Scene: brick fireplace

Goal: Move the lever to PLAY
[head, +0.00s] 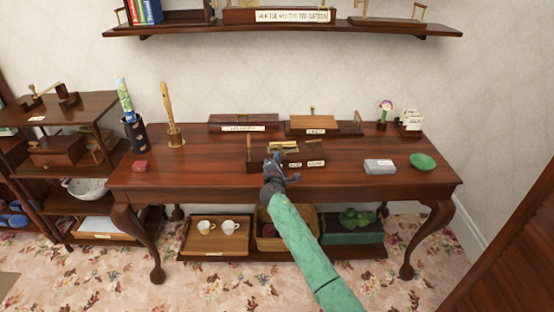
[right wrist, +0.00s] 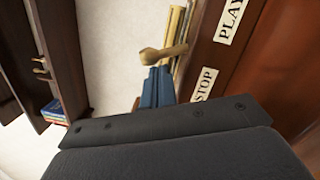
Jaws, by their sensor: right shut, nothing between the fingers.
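A dark wooden music box (head: 256,165) with brass parts stands at the middle front of the table. Two white labels are on its front face. STOP (right wrist: 204,84) is on the left and PLAY (right wrist: 231,20) on the right, as the head view has them. A lever with a rounded tan knob (right wrist: 165,52) sticks out above the labels in the right wrist view. My right gripper (right wrist: 157,88) is shut and empty, its blue fingers close beside the knob on the STOP side. I cannot tell whether they touch it. My left gripper is out of view.
Long wooden boxes (head: 243,120) stand behind. A wall shelf (head: 285,29) hangs above.

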